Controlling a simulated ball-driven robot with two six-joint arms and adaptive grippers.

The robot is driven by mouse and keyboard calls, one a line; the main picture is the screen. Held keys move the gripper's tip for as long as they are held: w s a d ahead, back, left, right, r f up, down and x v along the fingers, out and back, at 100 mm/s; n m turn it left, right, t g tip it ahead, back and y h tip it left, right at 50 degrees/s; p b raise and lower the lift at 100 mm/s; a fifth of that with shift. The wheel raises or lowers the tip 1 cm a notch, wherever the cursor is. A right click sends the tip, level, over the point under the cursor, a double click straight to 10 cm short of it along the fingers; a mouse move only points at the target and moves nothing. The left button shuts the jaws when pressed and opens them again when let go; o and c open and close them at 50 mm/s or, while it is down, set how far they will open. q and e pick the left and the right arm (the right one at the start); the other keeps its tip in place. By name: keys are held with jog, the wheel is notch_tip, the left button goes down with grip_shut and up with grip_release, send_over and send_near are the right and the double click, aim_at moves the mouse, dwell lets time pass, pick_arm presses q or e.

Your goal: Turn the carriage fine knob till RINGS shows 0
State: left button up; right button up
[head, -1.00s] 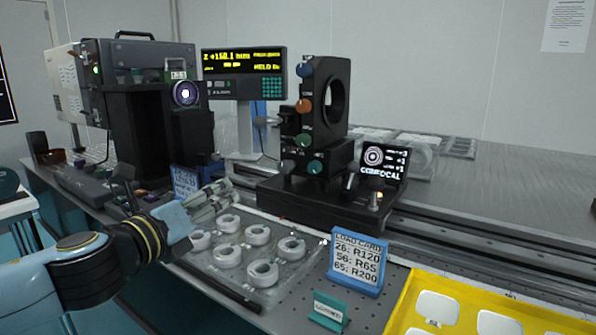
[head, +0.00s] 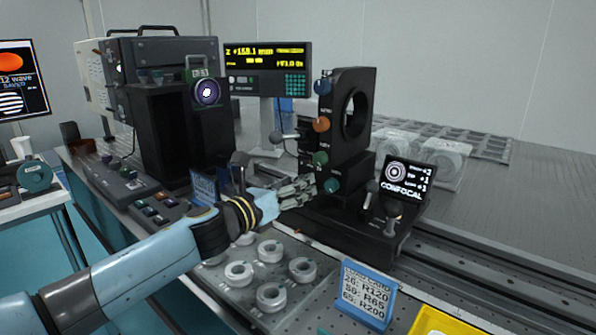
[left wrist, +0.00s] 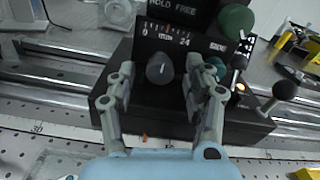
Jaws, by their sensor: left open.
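The carriage (head: 345,205) is a black mount with knobs on its front. In the left wrist view a dark grey knob (left wrist: 160,68) sits below a 0 to 24 scale (left wrist: 165,35); I cannot read a name for it. My left gripper (head: 305,190) is at the carriage front; in the left wrist view (left wrist: 163,85) its open fingers stand either side of the grey knob, apart from it. A teal knob (head: 331,185) is just right of the fingers. The small screen (head: 408,178) shows ring circles and CONFOCAL; its numbers are too small to read surely. My right gripper is not in view.
A small black ball-topped lever (left wrist: 285,90) stands right of the fingers. A green knob (left wrist: 236,18) is above. White ring pieces (head: 270,251) sit in a tray below my arm. A blue load card (head: 365,292) stands in front.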

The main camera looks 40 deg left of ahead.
pick_arm(q)
jog(key=shift+w+f, duration=0.1)
jog(key=shift+w, duration=0.6)
jog(key=shift+c, duration=0.7)
grip_shut()
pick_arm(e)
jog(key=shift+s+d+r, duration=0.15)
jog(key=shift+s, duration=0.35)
pick_arm(q)
jog(key=n+p, duration=0.9)
jog(key=n, duration=1.7)
jog(key=shift+s+f+n, duration=0.1)
jog(key=shift+f+n, duration=0.05)
jog(key=shift+n, duration=0.15)
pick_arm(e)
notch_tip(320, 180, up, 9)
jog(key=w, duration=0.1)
